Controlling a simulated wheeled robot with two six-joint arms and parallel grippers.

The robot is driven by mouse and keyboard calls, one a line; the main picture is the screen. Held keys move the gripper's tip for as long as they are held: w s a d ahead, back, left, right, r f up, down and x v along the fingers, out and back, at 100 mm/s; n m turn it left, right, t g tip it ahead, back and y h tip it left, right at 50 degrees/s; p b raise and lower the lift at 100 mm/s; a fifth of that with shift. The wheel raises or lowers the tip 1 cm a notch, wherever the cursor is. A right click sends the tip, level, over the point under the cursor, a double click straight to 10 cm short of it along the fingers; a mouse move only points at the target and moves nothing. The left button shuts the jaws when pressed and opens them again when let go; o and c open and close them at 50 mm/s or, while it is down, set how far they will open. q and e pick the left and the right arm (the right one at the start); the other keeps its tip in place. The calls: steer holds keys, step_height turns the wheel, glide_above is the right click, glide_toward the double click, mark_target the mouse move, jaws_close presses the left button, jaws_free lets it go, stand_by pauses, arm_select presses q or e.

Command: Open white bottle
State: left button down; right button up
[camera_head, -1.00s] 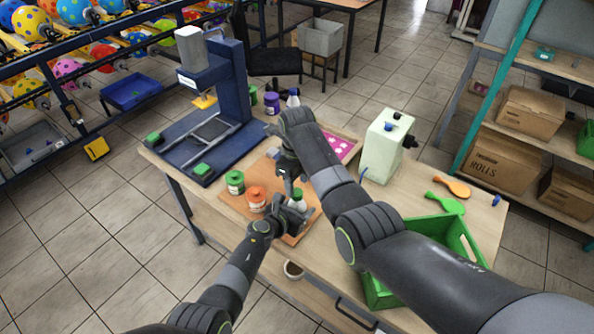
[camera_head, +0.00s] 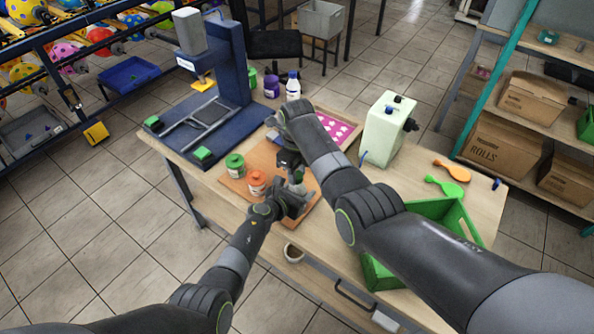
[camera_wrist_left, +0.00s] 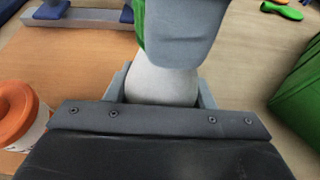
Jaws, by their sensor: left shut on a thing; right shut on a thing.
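The white bottle (camera_wrist_left: 160,85) stands in the left wrist view between my left gripper's fingers; in the head view it is mostly hidden by the grippers. Its green cap (camera_wrist_left: 139,22) shows only as a strip beside a grey finger of my right gripper. My left gripper (camera_head: 296,197) is shut on the bottle's body, low over the brown board (camera_head: 234,184). My right gripper (camera_head: 292,170) is directly above it, shut on the cap, with its fingers largely hidden in the head view.
A green jar (camera_head: 235,166) and an orange-lidded jar (camera_head: 256,183) stand left of the grippers. A blue press (camera_head: 228,85) is at back left. A green crate (camera_head: 448,212) is at right. Another white bottle, blue-capped (camera_head: 293,87), stands behind my right arm.

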steer(key=n, duration=1.1)
steer(key=shift+w+n, duration=0.1)
steer(key=shift+n, duration=0.3)
steer(key=n, duration=0.3)
steer(key=shift+r, duration=0.1)
steer(key=n, duration=2.6)
steer(key=shift+n, duration=0.3)
steer(key=n, duration=1.2)
steer(key=shift+n, duration=0.4)
steer(key=shift+r, duration=0.25)
